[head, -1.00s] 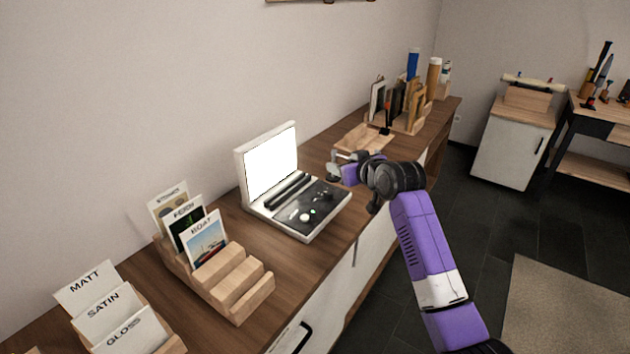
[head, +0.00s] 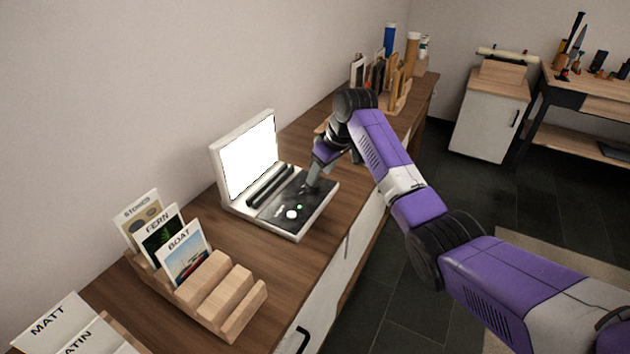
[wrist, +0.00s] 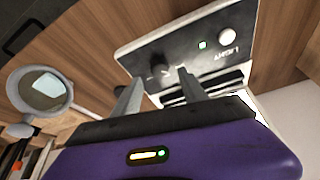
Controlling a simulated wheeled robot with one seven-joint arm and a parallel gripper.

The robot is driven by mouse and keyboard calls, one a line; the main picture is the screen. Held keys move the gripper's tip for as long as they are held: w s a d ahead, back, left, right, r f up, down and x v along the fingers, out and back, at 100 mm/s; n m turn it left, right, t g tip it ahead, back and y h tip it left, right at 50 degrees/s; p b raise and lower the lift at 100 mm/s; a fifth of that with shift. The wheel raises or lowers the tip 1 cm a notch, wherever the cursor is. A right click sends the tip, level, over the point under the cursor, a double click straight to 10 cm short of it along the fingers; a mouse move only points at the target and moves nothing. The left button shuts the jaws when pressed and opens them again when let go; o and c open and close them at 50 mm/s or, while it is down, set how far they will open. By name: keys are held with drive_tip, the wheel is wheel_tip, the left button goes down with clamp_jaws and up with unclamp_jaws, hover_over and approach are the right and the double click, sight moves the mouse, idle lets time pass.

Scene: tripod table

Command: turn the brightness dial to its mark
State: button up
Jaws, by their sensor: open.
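The light-box device (head: 222,190) stands open on the wooden counter, its screen lit white. Its dark control panel (head: 283,211) carries a white round button (head: 291,214) and a small green light. In the wrist view a black knob (wrist: 160,67), apparently the brightness dial, stands on the panel (wrist: 135,52). The button (wrist: 227,37) beside the word LIGHT shows there too. My gripper (head: 312,183) is over the panel's far end; in the wrist view my gripper (wrist: 158,77) is open, its fingers pointing towards either side of the knob. Contact and the dial's mark cannot be made out.
A wooden rack (head: 215,293) with picture cards stands left of the device, with a second card holder (head: 65,330) nearer. A round framed lens (wrist: 40,92) is close to my gripper in the wrist view. Bare counter (head: 270,262) lies in front of the device.

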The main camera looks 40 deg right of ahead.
sight(316, 185)
drive_tip(key=shift+x, duration=2.35)
clamp_jaws()
